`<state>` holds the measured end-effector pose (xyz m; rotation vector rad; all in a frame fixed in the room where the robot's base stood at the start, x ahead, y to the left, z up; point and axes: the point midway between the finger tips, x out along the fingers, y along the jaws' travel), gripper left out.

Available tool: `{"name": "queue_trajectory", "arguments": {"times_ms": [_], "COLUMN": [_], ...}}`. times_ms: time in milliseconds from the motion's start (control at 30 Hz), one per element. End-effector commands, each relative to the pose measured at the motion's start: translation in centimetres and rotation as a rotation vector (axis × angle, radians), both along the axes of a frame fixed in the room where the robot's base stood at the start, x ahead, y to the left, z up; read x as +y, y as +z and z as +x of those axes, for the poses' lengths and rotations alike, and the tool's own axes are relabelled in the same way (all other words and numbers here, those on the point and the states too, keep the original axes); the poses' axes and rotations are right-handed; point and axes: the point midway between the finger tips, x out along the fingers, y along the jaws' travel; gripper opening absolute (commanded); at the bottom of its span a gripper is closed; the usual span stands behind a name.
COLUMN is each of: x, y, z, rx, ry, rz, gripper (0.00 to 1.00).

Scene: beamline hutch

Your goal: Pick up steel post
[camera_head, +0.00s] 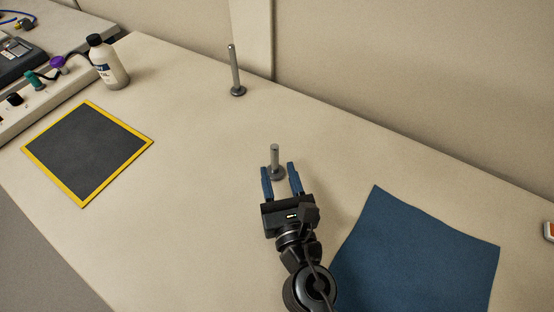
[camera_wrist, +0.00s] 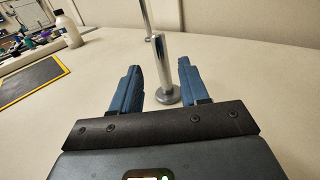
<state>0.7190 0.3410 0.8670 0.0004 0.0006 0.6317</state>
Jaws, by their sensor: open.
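A short steel post (camera_head: 275,158) with a round base stands upright on the bench in the middle of the head view. It also shows in the wrist view (camera_wrist: 161,65), between and slightly beyond my blue fingers. My gripper (camera_head: 280,170) is open, low over the bench, with its fingertips on either side of the post near its base. In the wrist view my gripper (camera_wrist: 158,72) has a gap on both sides of the post, with the right finger's gap looking a little smaller. A second, taller steel post (camera_head: 235,70) stands upright farther back by the wall.
A blue cloth (camera_head: 420,250) lies at the right. A yellow-edged dark mat (camera_head: 88,150) lies at the left, with a white bottle (camera_head: 110,65) behind it. Equipment fills the far left. The wall (camera_head: 420,80) borders the bench. Bench around the short post is clear.

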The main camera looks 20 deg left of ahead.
Motion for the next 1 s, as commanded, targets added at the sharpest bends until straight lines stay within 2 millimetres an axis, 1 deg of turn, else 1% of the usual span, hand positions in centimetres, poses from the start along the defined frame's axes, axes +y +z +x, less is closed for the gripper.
{"name": "queue_trajectory", "arguments": {"times_ms": [300,400,700,1000], "x": [2.3,2.8,3.0,3.0], "y": [0.3,0.2,0.2,0.2], "z": [3.6,4.3,4.5,4.5], "rx": [-0.002,-0.001,-0.001,-0.001], "ry": [0.0,0.0,0.0,0.0], "rz": [0.001,0.0,-0.001,-0.001], "gripper": [0.45,0.45,0.44,0.15]}}
